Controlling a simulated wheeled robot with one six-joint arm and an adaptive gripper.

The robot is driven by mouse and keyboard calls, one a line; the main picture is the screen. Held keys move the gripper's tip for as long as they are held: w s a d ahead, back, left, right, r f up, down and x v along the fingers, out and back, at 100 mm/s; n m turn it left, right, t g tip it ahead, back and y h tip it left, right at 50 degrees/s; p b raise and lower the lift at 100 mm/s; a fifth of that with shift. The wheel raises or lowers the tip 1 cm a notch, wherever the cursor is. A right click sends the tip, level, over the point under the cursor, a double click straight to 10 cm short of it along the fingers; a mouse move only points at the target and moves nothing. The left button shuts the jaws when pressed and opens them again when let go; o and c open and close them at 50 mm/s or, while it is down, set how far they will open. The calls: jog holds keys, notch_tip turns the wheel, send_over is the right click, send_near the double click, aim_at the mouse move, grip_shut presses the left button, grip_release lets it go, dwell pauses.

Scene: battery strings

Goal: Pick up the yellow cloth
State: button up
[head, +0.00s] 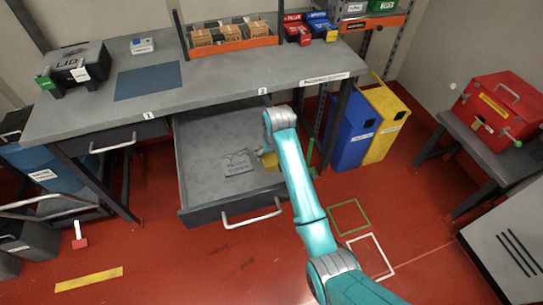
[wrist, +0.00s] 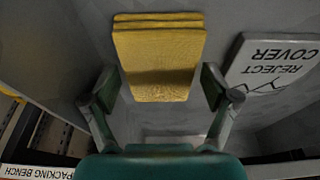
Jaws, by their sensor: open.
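The yellow cloth (wrist: 158,62) is a folded stack of layers lying in the open drawer, seen in the wrist view straight ahead of my gripper. My gripper (wrist: 158,92) is open, with one finger on each side of the cloth's near end. The fingers look apart from the cloth; its exact height below them is hard to tell. In the head view only a small part of the cloth (head: 269,160) shows beside my arm, which hides the rest and the fingers. The open drawer (head: 205,170) is grey with a white handle.
A grey plate marked "REJECT COVER" (wrist: 270,65) lies right of the cloth in the wrist view. The drawer walls surround both. The workbench (head: 215,85) overhangs the drawer's back. Blue (head: 345,135) and yellow (head: 385,120) bins stand to the right.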

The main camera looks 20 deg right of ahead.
jog(key=c, duration=0.9)
jog(key=shift+r, duration=0.1)
jog(key=shift+c, duration=0.2)
notch_tip(320, 180, up, 10)
